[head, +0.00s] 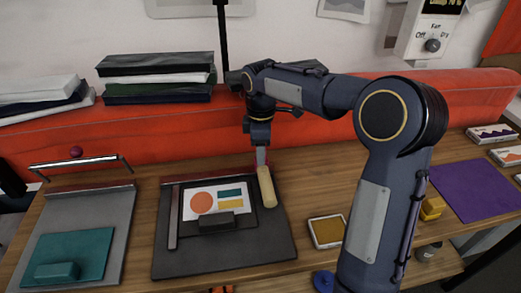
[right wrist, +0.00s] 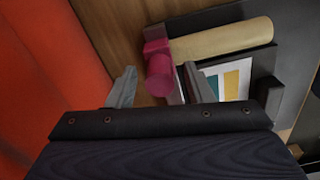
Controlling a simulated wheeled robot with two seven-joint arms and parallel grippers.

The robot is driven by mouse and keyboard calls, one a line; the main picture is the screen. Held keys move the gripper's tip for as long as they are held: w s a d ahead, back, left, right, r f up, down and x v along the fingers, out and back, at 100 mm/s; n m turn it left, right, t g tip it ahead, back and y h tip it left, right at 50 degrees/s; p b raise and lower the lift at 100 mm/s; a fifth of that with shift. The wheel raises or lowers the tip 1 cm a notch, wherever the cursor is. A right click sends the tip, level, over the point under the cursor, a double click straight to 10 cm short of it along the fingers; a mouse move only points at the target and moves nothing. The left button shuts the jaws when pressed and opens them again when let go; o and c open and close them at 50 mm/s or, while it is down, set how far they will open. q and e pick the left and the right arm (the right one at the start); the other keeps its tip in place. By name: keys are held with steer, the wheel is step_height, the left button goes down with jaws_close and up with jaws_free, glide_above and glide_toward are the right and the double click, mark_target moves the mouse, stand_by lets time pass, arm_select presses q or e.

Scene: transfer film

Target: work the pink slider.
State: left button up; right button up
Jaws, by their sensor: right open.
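The pink slider (right wrist: 158,72) shows in the right wrist view as a small block with a round knob, beside the end of a pale wooden cylinder (right wrist: 222,38). My right gripper (right wrist: 159,75) is open, with one finger on each side of the knob in that view; I cannot tell whether either finger touches it. In the head view my right gripper (head: 262,158) points down at the back right of the dark press board (head: 270,246), by the wooden cylinder (head: 267,187). The slider is hard to make out there. My left gripper is not in view.
A printed card (head: 198,202) lies in a dark frame on the board. A grey press (head: 118,205) with a teal plate (head: 88,245) stands at left. A red padded bolster (head: 40,137) runs behind.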

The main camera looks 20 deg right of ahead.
steer(key=shift+f, duration=0.25)
steer(key=shift+c, duration=0.2)
jaws_close()
steer(key=w+a+p, duration=0.1)
steer(key=a+p, duration=0.1)
steer(key=a, duration=0.4)
steer(key=w+a+p, duration=0.2)
steer(key=a, duration=0.4)
steer(key=w+a+p, duration=0.1)
steer(key=a+p, duration=0.1)
steer(key=a, duration=0.4)
steer(key=shift+w+r+p, duration=0.15)
steer(key=shift+w+p, duration=0.15)
steer(key=shift+w+a, duration=0.15)
steer(key=shift+a, duration=0.4)
